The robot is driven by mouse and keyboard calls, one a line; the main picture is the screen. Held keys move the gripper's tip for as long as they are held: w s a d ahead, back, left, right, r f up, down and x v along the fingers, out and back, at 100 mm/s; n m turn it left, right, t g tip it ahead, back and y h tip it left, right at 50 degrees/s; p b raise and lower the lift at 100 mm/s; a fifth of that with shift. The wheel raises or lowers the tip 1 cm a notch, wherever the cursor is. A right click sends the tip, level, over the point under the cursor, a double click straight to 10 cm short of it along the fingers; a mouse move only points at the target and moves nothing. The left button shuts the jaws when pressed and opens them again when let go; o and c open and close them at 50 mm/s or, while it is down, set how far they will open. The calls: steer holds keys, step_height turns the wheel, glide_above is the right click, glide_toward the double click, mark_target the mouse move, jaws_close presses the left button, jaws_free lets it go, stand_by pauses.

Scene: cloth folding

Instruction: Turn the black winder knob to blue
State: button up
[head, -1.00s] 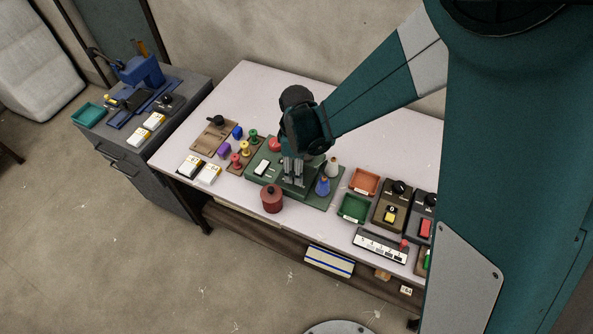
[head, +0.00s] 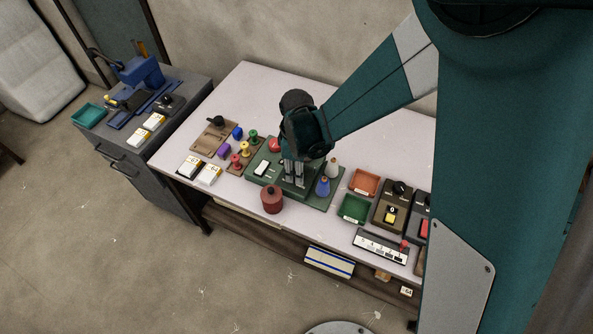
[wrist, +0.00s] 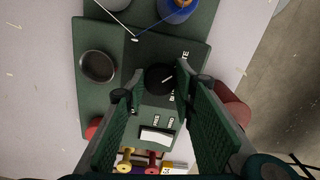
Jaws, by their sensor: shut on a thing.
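The black winder knob (wrist: 160,78) sits on the green winder base (wrist: 97,105) and carries a pale pointer line. Printed labels lie beside it, too small to read surely. My gripper (wrist: 163,84) is shut on the knob, its fingertips on either side. In the head view my gripper (head: 293,184) points down onto the green base (head: 325,200), and the knob is hidden behind its fingers. The blue spool (head: 323,186) and the white spool (head: 333,168) stand on the right end of the base. A white switch (wrist: 157,135) is near the knob.
A dark red lidded pot (head: 272,200) stands close in front of the base. Coloured spools (head: 245,149) stand left of it. The table behind is clear.

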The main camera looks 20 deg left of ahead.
steer(key=shift+m, duration=0.4)
steer(key=m+b, duration=0.1)
steer(key=m, duration=0.2)
steer(key=shift+b, duration=0.35)
steer(key=m+b, duration=0.1)
steer(key=m, duration=0.4)
steer(key=m+b, duration=0.1)
steer(key=m, duration=0.3)
steer(key=shift+m+b, duration=0.4)
steer(key=shift+m, duration=1.5)
steer(key=o, duration=0.9)
steer(key=shift+r, duration=0.15)
